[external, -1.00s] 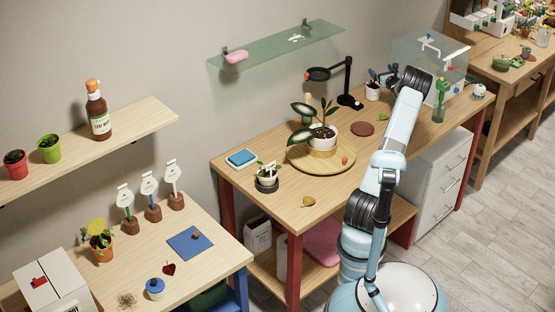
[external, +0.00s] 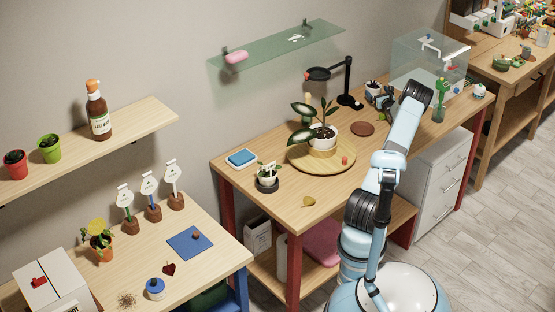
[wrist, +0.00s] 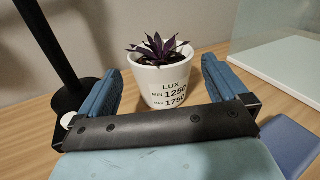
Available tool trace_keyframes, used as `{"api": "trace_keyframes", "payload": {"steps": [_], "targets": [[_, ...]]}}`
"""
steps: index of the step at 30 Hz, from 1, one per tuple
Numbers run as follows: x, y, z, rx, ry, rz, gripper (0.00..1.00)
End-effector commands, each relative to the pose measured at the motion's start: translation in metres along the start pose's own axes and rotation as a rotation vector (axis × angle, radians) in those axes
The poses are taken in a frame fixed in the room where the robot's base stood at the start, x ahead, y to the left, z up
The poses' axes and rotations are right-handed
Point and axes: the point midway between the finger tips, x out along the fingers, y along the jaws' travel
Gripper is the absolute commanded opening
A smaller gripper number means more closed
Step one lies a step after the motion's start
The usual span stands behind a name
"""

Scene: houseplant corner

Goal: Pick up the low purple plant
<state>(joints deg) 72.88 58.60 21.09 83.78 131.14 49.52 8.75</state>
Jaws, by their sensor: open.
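The low purple plant (wrist: 157,46) has pointed dark purple leaves. It stands in a white pot (wrist: 165,85) with printed "LUX" lettering, upright on the wooden table. In the external view the pot (external: 373,88) shows small beside the black lamp, partly behind my gripper. My gripper (wrist: 162,70) is open. Its two blue fingers are on the left and right of the pot in the wrist view, with gaps visible. In the external view my gripper (external: 383,101) is low over the table, close to the pot.
The black lamp (wrist: 68,97) stands close left of my gripper in the wrist view. A clear glass case (external: 425,62) is to the right. A dark blue flat item (wrist: 291,143) lies at lower right. A round wooden tray (external: 297,160) with a leafy potted plant stands further left.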

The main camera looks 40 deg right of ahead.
Motion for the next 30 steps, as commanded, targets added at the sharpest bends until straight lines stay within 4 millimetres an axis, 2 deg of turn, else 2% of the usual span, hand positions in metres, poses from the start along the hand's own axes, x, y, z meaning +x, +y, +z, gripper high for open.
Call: {"api": "trace_keyframes", "payload": {"steps": [4,9,15,24,30], "targets": [[0.010,0.000,-0.001,0.001,0.000,-0.001,1.00],[0.036,0.000,-0.001,0.000,0.000,-0.001,1.00],[0.056,-0.001,-0.001,0.000,0.000,-0.001,1.00],[0.059,-0.001,0.000,0.000,0.001,-0.001,1.00],[0.059,-0.001,0.000,0.000,0.001,-0.001,0.82]]}}
